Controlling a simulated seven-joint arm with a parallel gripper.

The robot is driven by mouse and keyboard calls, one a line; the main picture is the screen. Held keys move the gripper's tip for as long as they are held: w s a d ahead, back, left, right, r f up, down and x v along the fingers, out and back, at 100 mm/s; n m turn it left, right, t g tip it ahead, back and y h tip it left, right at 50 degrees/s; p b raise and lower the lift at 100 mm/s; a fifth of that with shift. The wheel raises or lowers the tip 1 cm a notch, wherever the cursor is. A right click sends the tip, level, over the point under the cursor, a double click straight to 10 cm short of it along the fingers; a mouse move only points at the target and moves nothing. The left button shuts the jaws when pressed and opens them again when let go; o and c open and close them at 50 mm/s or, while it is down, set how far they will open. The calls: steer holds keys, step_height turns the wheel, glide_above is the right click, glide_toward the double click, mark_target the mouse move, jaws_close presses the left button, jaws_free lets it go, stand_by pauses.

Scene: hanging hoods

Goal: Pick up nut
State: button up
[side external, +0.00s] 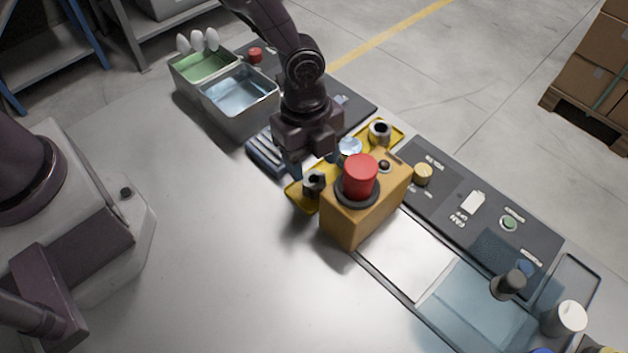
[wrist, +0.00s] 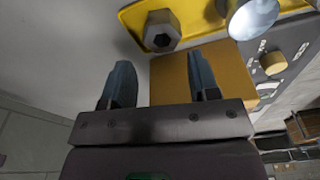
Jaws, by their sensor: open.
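A dark grey hexagonal nut (side external: 314,182) with a round hole sits at the near left end of a yellow tray (side external: 298,199). In the wrist view the nut (wrist: 162,30) shows at the top, beyond my fingertips and roughly centred between them. My gripper (side external: 311,164) is pointed down beside the tray, close to the nut. In the wrist view my gripper (wrist: 161,75) has its two fingers wide apart with nothing between them. A second ring-shaped metal part (side external: 380,132) sits at the tray's far end.
A yellow box with a red button (side external: 361,176) stands right beside the nut. A shiny round piece (side external: 349,147) sits mid-tray. Grey and green bins (side external: 240,104) stand at the back left. A dark panel (side external: 470,205) lies right.

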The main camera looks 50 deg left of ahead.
mark_target(314, 180)
steer(key=shift+w+d+f, duration=0.1)
steer(key=shift+f, duration=1.4)
steer(key=shift+w+d+f, duration=0.1)
steer(key=shift+f, duration=1.4)
steer(key=c, duration=0.8)
steer(key=shift+r, duration=0.15)
